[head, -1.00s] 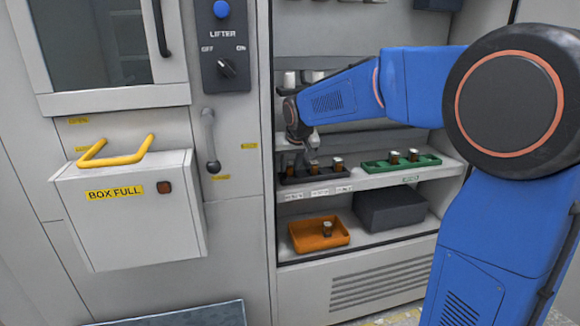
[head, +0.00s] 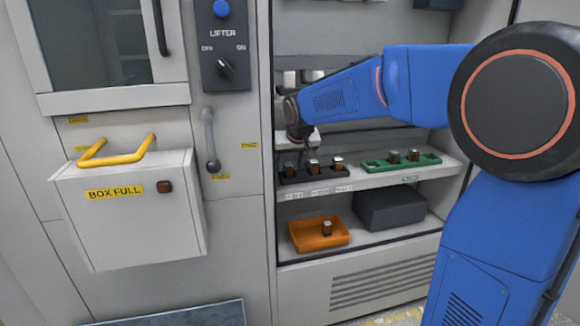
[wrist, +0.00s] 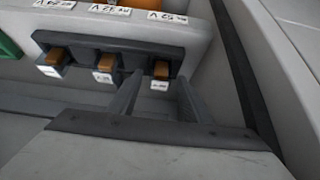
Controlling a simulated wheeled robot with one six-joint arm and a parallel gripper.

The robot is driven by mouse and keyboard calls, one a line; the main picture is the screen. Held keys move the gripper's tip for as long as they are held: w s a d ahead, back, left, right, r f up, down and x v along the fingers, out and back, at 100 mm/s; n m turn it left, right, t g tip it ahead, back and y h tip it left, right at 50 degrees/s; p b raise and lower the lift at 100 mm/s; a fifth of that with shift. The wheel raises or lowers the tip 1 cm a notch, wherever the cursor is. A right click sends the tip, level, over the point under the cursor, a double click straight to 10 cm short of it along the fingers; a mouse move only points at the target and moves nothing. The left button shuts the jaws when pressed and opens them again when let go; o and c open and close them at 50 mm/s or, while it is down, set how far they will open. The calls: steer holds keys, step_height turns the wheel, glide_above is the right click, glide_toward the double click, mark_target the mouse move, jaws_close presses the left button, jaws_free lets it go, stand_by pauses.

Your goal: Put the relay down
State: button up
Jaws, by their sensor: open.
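Three relays with brown tops stand in the dark tray (head: 325,178) on the upper shelf: a left relay (head: 288,169), a middle relay (head: 313,167) and a right relay (head: 337,163). In the wrist view the tray (wrist: 85,41) appears turned around, and the relay at its right end (wrist: 161,69) lies in line with the gap between my fingers. My gripper (wrist: 160,78) is open and holds nothing.
A green tray (head: 374,166) with two relays is to the right on the same shelf. Below are an orange bin (head: 305,241) holding one relay and a dark grey box (head: 392,207). The cabinet's side wall (wrist: 290,60) is close at the right in the wrist view.

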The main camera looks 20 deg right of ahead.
steer(key=v, duration=1.1)
steer(key=s+d+f, duration=0.2)
steer(key=s+f, duration=0.3)
steer(key=s, duration=0.7)
steer(key=s+d+f+g, duration=0.1)
steer(key=s+f, duration=0.5)
steer(key=s, duration=0.6)
steer(key=s+d+f, duration=0.4)
steer(key=s+f, duration=0.2)
steer(key=s, duration=0.7)
steer(key=shift+g, duration=0.4)
